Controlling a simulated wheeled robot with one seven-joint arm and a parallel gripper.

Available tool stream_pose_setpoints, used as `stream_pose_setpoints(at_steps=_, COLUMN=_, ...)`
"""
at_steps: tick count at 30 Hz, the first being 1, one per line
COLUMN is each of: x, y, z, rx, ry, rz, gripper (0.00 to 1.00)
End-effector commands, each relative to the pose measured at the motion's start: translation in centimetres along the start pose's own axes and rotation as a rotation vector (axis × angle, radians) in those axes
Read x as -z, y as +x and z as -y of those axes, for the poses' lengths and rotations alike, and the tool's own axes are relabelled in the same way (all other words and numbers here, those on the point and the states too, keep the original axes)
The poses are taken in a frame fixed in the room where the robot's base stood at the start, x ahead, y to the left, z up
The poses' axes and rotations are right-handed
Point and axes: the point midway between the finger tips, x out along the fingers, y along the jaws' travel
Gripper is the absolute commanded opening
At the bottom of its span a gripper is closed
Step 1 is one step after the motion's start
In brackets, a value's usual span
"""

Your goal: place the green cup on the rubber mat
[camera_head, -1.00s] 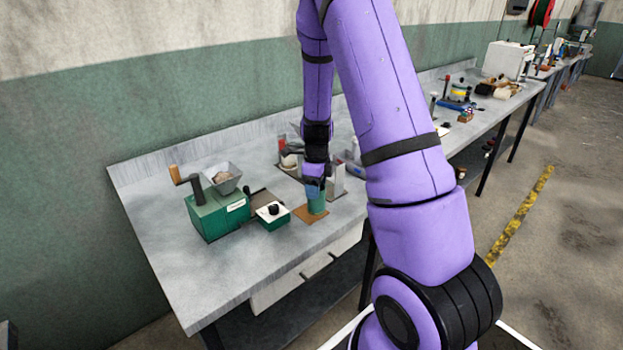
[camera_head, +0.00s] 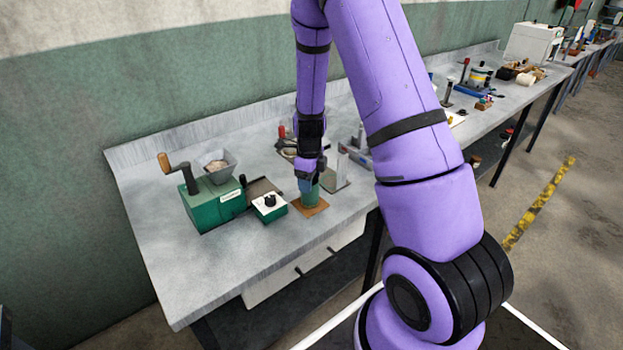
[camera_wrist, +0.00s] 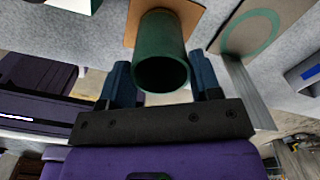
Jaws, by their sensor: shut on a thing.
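The green cup (camera_head: 311,199) is upright over a brown square mat (camera_head: 323,206) near the front edge of the bench. In the wrist view the green cup (camera_wrist: 160,42) stands between the two blue fingers of my gripper (camera_wrist: 163,80), its open rim facing the camera. The brown mat (camera_wrist: 133,24) shows behind its base. My gripper (camera_head: 306,183) is shut on the cup from above. I cannot tell whether the cup's base touches the mat. The pictures do not show whether this brown mat is rubber.
A green grinder (camera_head: 213,202) with a crank and a small green box (camera_head: 269,208) stand left of the cup. A board with a green ring (camera_wrist: 214,42) lies close to the cup, beside a metal upright. The bench's front left is clear.

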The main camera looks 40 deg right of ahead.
Motion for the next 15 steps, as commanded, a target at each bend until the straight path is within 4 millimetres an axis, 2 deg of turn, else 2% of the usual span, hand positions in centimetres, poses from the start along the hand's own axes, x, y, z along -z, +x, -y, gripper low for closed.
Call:
stream_pose_setpoints(at_steps=3, x=0.02, y=0.31, z=0.01, rx=0.0, ry=0.001, rz=-0.001, gripper=0.17)
stream_pose_setpoints(at_steps=4, x=0.01, y=0.27, z=0.02, rx=0.0, ry=0.001, rz=0.0, gripper=0.65)
stream_pose_setpoints(at_steps=6, x=0.01, y=0.25, z=0.02, rx=0.0, ry=0.0, rz=0.0, gripper=0.81)
stream_pose_setpoints(at_steps=7, x=0.01, y=0.25, z=0.02, rx=0.0, ry=0.0, rz=0.0, gripper=0.83)
stream_pose_setpoints(at_steps=15, x=0.01, y=0.16, z=0.03, rx=0.0, ry=0.0, rz=0.0, gripper=0.83)
